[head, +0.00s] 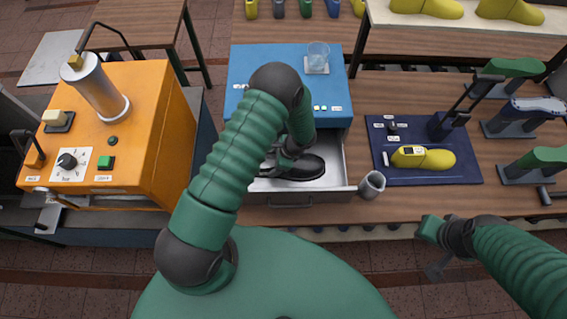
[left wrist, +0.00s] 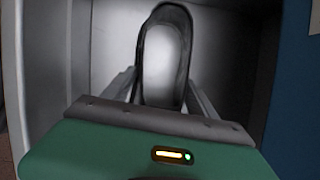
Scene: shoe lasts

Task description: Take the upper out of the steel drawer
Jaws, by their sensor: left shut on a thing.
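The black upper (head: 300,168) lies in the open steel drawer (head: 330,180) under the blue-topped cabinet. In the left wrist view the upper (left wrist: 163,60) stands between the two fingers, with a pale opening edged in black. My left gripper (head: 286,160) reaches down into the drawer and is shut on the upper; it also shows in the left wrist view (left wrist: 160,95). My forearm hides part of the drawer's left side. My right gripper (head: 432,238) is at the front edge of the bench, away from the drawer; its jaw state is unclear.
A grey cup (head: 372,184) stands just right of the drawer. A blue tray (head: 470,172) holds a yellow last (head: 436,160). An orange machine (head: 150,130) stands at the left. A glass (head: 318,55) stands on the blue top (head: 250,62).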

